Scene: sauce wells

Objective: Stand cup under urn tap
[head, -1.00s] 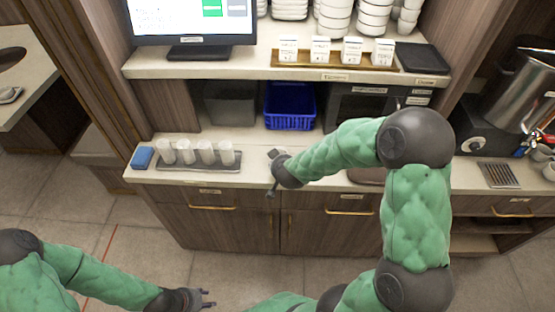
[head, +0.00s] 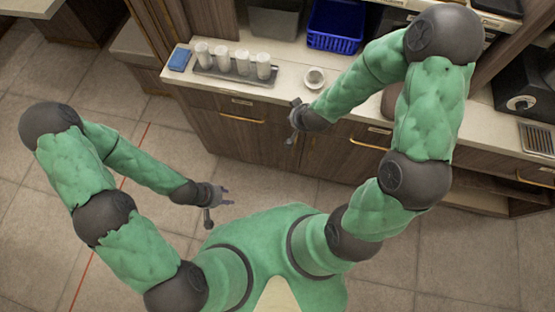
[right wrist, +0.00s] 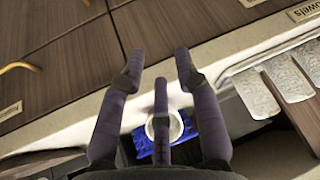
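A small white cup (head: 314,78) stands upright on the counter near its front edge, right of the cup tray. My right gripper (head: 294,122) is in front of the counter edge, apart from the cup and empty. In the right wrist view the right gripper (right wrist: 159,68) has its fingers spread, and the white cup (right wrist: 176,126) shows partly behind one finger. My left gripper (head: 228,195) is open and empty over the floor, well away from the counter. No urn tap can be made out now; a black unit with a dial (head: 520,102) stands at the right edge.
A dark tray (head: 205,70) holds several white cylinders, with a blue block (head: 180,59) beside it. A blue basket (head: 335,26) sits behind the cup. A metal drip grate (head: 537,139) lies at the right. My right arm crosses over the counter.

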